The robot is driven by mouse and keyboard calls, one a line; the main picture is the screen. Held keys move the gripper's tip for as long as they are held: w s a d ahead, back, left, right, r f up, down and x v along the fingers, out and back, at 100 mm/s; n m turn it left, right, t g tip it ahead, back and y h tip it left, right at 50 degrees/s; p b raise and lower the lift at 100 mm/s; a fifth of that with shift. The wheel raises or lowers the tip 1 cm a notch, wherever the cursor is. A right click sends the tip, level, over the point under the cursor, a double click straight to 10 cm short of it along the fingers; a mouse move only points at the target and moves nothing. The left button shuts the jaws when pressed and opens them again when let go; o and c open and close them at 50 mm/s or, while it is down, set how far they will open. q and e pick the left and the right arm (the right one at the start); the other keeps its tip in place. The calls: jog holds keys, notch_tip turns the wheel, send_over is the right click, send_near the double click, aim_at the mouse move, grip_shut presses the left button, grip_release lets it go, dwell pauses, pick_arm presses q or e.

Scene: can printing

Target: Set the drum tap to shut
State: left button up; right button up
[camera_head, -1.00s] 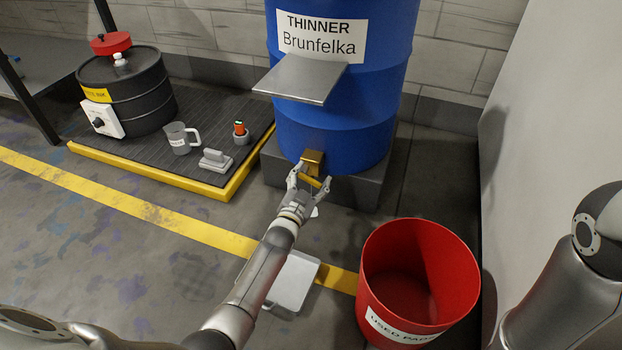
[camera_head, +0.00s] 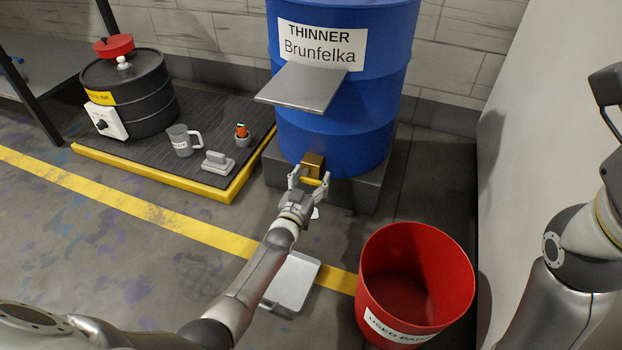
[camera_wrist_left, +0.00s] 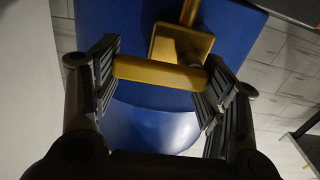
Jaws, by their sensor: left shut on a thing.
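The blue thinner drum (camera_head: 345,130) stands upright against the back wall. Its brass tap (camera_head: 314,162) sits low on the front. The tap's handle (camera_head: 313,182) shows as a gold bar lying about crosswise. My left gripper (camera_head: 309,179) is at the tap, with a finger at each end of the handle. In the left wrist view the handle (camera_wrist_left: 160,73) spans from one finger pad to the other, in front of the square tap body (camera_wrist_left: 180,43). My right arm is at the right edge; its fingers cannot be made out.
A red used-pads bin (camera_head: 415,280) stands right of my left arm. A pale flat tray (camera_head: 293,281) lies on the floor beside that arm. A black drum (camera_head: 150,105), a mug (camera_head: 181,140) and small items stand on the yellow-edged platform (camera_head: 165,182). A metal shelf (camera_head: 302,88) juts from the blue drum above the tap.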

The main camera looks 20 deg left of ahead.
pick_arm(q)
jog(key=o, duration=1)
jog(key=shift+d, duration=0.1)
jog(key=shift+s, duration=0.1)
jog(key=shift+s, duration=3.65)
